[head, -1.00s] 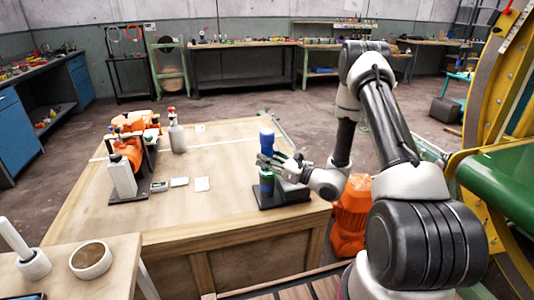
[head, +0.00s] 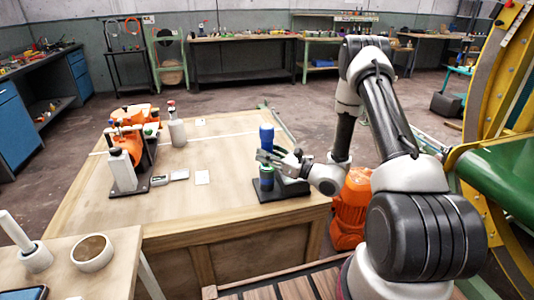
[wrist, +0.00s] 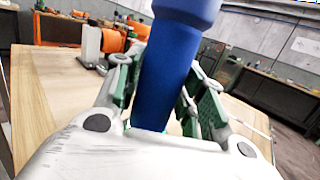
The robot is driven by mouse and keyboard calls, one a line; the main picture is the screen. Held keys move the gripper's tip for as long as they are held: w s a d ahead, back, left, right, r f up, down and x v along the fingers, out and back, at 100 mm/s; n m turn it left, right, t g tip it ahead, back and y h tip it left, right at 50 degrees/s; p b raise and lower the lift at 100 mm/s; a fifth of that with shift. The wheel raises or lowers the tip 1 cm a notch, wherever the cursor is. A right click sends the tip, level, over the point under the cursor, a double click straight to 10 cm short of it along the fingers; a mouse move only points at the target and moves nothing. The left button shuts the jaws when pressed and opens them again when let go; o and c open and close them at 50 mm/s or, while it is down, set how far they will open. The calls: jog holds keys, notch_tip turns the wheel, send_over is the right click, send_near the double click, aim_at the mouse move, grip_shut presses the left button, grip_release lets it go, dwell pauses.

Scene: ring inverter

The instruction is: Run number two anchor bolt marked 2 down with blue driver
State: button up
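The blue driver (head: 266,133) stands upright in a dark stand (head: 281,190) at the right side of the wooden bench. A green and blue lower part shows below my gripper. My gripper (head: 268,157) reaches in from the right at the driver's middle. In the wrist view the blue driver (wrist: 170,70) fills the space between the fingers, with green pads close against both sides, so the gripper looks shut on it. Its lower end is hidden there by my gripper body. Orange equipment (head: 128,141) stands on a dark base at the bench's left. I cannot make out a bolt marked 2.
A grey-white bottle (head: 177,132) stands behind the small flat boxes and white card (head: 202,177) on the bench (head: 215,205). A yellow and green machine (head: 500,165) stands at the right.

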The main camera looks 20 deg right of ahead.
jog(key=shift+o, duration=1.4)
